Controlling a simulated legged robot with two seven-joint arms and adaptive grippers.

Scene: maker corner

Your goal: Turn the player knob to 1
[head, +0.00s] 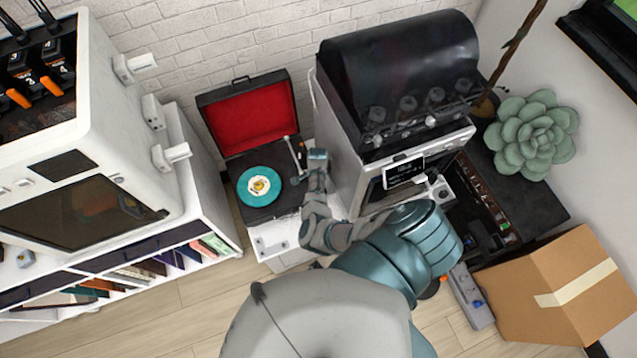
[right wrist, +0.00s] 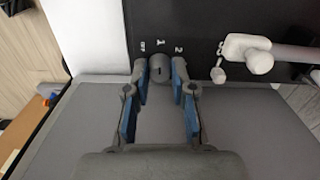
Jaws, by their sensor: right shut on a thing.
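The record player (head: 262,205) stands with its red-lined lid open and a turquoise record (head: 258,187) on its deck. My right gripper (head: 316,162) is at the right side of the deck. In the right wrist view, the right gripper (right wrist: 160,72) is shut on the small grey player knob (right wrist: 160,65), with one blue-padded finger on each side. Printed marks, including a 1 and a 2, lie just beyond the knob. A short dark mark shows on the knob's top, below the 1. The knob is hidden in the head view. My left gripper is out of view.
The white tonearm (right wrist: 255,52) lies close to the right of the knob. A grey machine with a dark hood (head: 400,75) stands right of the player. A white cabinet machine (head: 110,120) stands left. A cardboard box (head: 560,285) sits at the lower right.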

